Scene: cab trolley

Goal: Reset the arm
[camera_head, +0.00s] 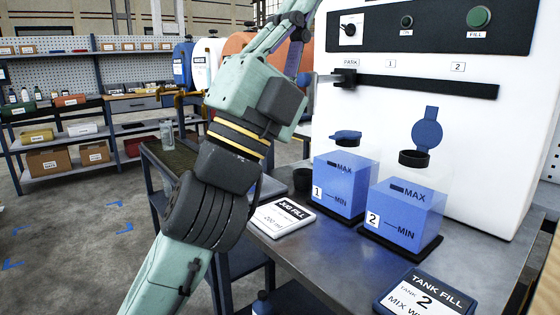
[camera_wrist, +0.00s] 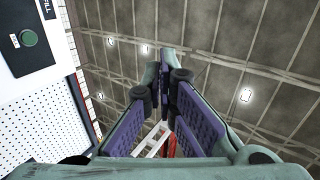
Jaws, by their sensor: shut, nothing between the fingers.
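My gripper (camera_wrist: 166,70) is seen in the wrist view with its two purple-padded fingers meeting at the tips. It is shut and empty, and it points up toward the ceiling. In the head view my arm rises from the bottom left across the middle and runs out at the top edge. The gripper's fingertips cannot be made out clearly there.
Blue tank 1 (camera_head: 340,190) and blue tank 2 (camera_head: 402,212) stand on the metal bench (camera_head: 320,245), before a white machine (camera_head: 450,125) with a fill button. Tank 2's cap (camera_head: 427,133) is raised. A jug fill sign (camera_head: 283,217) lies close to my arm. Open floor shows at left.

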